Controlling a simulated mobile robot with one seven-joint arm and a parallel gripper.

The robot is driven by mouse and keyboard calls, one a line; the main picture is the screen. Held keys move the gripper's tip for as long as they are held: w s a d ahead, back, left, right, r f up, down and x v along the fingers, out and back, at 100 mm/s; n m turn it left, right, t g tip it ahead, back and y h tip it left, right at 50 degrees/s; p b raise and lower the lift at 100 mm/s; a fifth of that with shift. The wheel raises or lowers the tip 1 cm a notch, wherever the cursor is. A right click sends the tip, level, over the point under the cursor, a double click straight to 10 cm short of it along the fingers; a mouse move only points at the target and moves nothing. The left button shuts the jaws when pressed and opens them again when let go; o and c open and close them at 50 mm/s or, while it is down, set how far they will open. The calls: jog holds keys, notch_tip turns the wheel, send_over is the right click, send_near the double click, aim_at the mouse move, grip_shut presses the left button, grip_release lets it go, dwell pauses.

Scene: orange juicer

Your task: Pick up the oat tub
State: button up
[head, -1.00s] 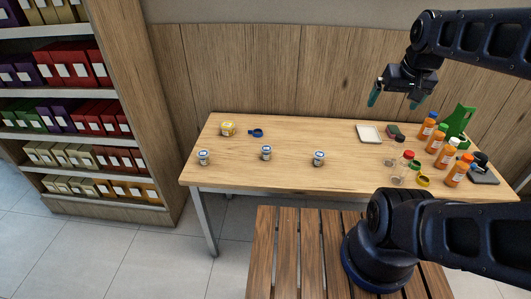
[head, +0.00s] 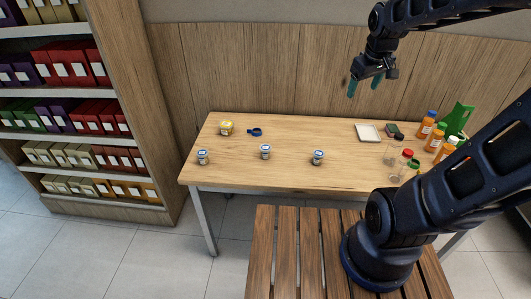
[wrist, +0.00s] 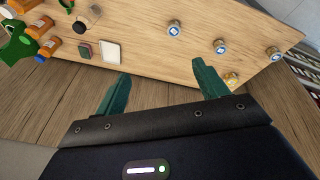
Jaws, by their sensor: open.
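Three small tubs with blue and white tops stand in a row near the front of the table: a left tub (head: 202,158), a middle tub (head: 265,152) and a right tub (head: 318,158). A yellow tub (head: 226,128) stands behind the left one. I cannot read the labels, so I cannot tell which is the oat tub. In the wrist view the tubs, such as this blue-topped tub (wrist: 173,28), lie beyond the fingers. My gripper (head: 365,87) is open and empty, high above the table's back edge, apart from all tubs. Both fingers show in the wrist view (wrist: 160,72).
A white tray (head: 368,133), orange bottles (head: 427,124) and a green stand (head: 459,118) occupy the right side. My arm hides part of that side. The table's middle (head: 300,135) is clear. Shelves (head: 70,110) stand left.

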jog(key=w+a+f+n+g, duration=0.1)
jog(key=w+a+f+n, duration=0.4)
jog(key=w+a, duration=0.3)
jog(key=n+g, duration=0.2)
jog(key=n, duration=1.1)
send_over(265, 147)
jog(key=f, duration=2.5)
jog(key=shift+w+d+f, duration=0.1)
jog(key=shift+d+f, duration=0.3)
jog(key=shift+a+f, duration=0.15)
jog(key=shift+f, duration=0.4)
jog(key=f, duration=1)
jog(key=shift+a, duration=0.2)
jog(key=c, duration=0.9)
